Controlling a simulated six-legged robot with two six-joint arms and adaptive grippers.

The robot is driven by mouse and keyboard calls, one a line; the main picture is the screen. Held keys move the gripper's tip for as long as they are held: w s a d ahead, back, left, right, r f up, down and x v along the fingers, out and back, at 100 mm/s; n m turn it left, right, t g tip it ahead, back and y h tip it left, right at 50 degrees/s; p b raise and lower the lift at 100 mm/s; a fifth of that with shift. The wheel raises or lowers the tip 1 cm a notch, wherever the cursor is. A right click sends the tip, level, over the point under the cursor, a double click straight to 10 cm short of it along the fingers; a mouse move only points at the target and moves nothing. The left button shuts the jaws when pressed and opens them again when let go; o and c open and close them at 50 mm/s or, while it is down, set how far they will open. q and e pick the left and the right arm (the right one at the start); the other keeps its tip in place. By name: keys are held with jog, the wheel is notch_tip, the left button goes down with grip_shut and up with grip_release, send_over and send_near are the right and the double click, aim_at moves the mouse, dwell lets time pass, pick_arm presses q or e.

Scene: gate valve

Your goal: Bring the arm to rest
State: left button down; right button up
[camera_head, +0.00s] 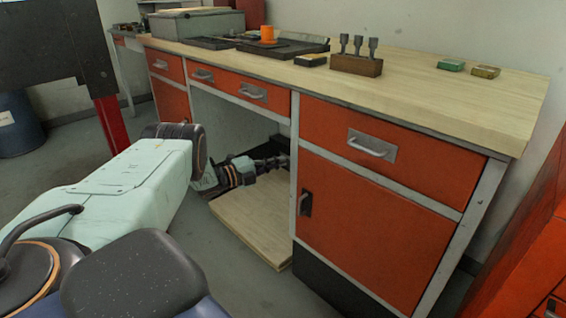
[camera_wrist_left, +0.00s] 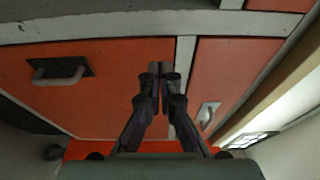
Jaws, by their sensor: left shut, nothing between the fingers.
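My left arm comes in from the left of the head view, pale green with dark joints. Its left gripper (camera_head: 278,161) is in front of the open bay of the workbench (camera_head: 430,95), above the low wooden shelf. In the left wrist view, the two dark fingers (camera_wrist_left: 160,72) point ahead with their tips together and nothing between them. Orange fronts of the bench lie behind them; whether the tips touch anything is not clear. My right gripper is not in view.
The low wooden shelf (camera_head: 245,222) lies under the gripper. An orange cabinet (camera_head: 375,225) with a handle stands close on the right. On the benchtop are an orange mug (camera_head: 267,34), a wooden block with tools (camera_head: 356,65) and small boxes. Bare floor lies in front.

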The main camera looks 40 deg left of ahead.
pick_arm(q)
jog(key=s+a, duration=0.4)
jog(key=a, duration=0.2)
jog(key=shift+s+f, duration=0.25)
jog(key=shift+s, duration=0.1)
jog(key=shift+s, duration=0.1)
